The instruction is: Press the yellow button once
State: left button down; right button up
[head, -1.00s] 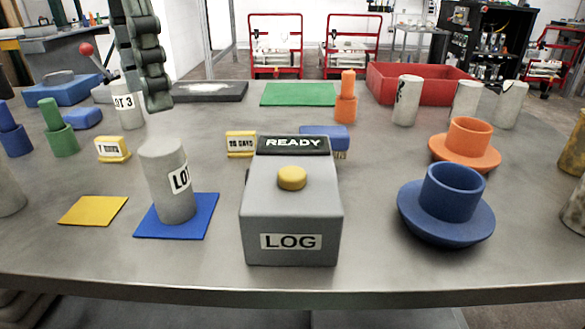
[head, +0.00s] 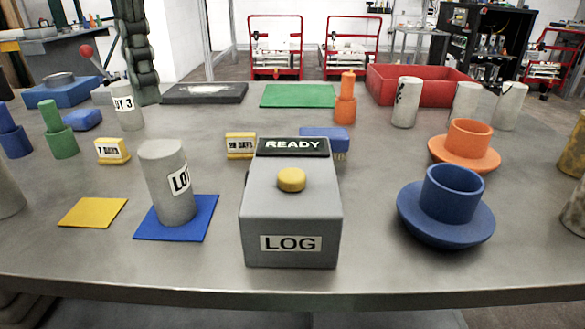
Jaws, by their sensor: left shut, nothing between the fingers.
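The yellow button (head: 291,180) is a short round cap on the sloped top of a grey box (head: 291,222) labelled LOG. The display (head: 293,146) at the back of the box reads READY. My left gripper (head: 146,98) hangs at the upper left, shut and empty, fingers pointing down. It is well to the left of the button and farther back, touching nothing that I can see. My right gripper is not in view.
A grey cylinder (head: 166,185) stands on a blue mat (head: 203,222) left of the box; a yellow mat (head: 92,212) lies farther left. A blue cup-shaped part (head: 450,195) and an orange one (head: 468,143) stand to the right. The table's front strip is clear.

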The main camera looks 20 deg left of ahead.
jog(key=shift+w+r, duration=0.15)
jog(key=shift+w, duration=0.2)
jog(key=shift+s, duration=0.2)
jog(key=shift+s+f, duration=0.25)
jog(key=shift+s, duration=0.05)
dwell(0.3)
